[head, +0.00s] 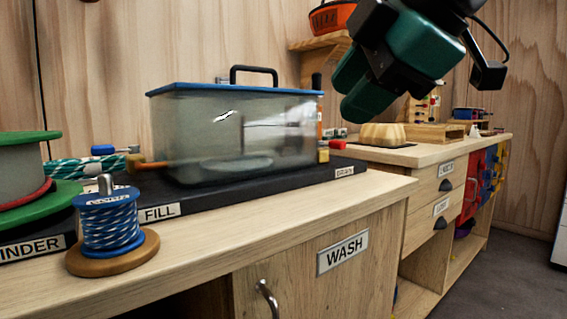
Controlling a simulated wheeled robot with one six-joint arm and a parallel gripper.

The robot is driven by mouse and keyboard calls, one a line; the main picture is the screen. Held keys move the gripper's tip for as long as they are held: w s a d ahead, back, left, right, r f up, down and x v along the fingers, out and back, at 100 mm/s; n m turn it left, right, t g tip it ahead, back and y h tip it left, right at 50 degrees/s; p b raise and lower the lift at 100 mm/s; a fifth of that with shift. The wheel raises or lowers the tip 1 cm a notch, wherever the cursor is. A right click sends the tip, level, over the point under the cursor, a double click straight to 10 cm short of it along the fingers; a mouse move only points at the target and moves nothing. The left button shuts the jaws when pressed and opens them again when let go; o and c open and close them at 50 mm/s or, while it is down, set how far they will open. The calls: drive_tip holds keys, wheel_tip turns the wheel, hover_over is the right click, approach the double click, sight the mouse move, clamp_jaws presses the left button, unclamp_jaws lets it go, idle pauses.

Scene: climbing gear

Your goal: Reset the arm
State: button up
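My arm reaches in from the top right of the head view, dark green and black. My gripper (352,92) hangs in the air, pointing down and left, in front of the wooden wall and to the right of the clear wash tank (238,135). Its two green fingers overlap in this view, so the gap between them cannot be judged. I see nothing held between them. A small black camera on a bracket sticks out to the right of the wrist.
The lidded tank stands on a black base (200,190) on the wooden counter. A blue rope spool (110,225) and a green-flanged spool (22,180) are at left. A yellowish ribbed block (383,135) sits below my gripper. Grey floor (500,280) is clear at right.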

drive_tip(key=s+d+f+m+g+h, duration=0.1)
drive_tip(key=d+f+m, duration=0.1)
drive_tip(key=f, duration=0.4)
drive_tip(key=s+d+f+m+g, duration=0.1)
drive_tip(key=f+m+g, duration=0.15)
drive_tip(key=f, duration=0.35)
drive_tip(key=s+d+f+m+g+h, duration=0.1)
drive_tip(key=s+d+f+m, duration=0.15)
drive_tip(key=f, duration=0.35)
drive_tip(key=s+d+f+m+g+p, duration=0.2)
drive_tip(key=s+f+m+g, duration=0.1)
drive_tip(key=s+f+m, duration=0.5)
wheel_tip(320, 180, up, 32)
drive_tip(key=n+p, duration=0.1)
drive_tip(key=p, duration=3.1)
drive_tip(key=shift+w+f, duration=0.15)
drive_tip(key=shift+w, duration=0.05)
drive_tip(key=shift+a, duration=0.1)
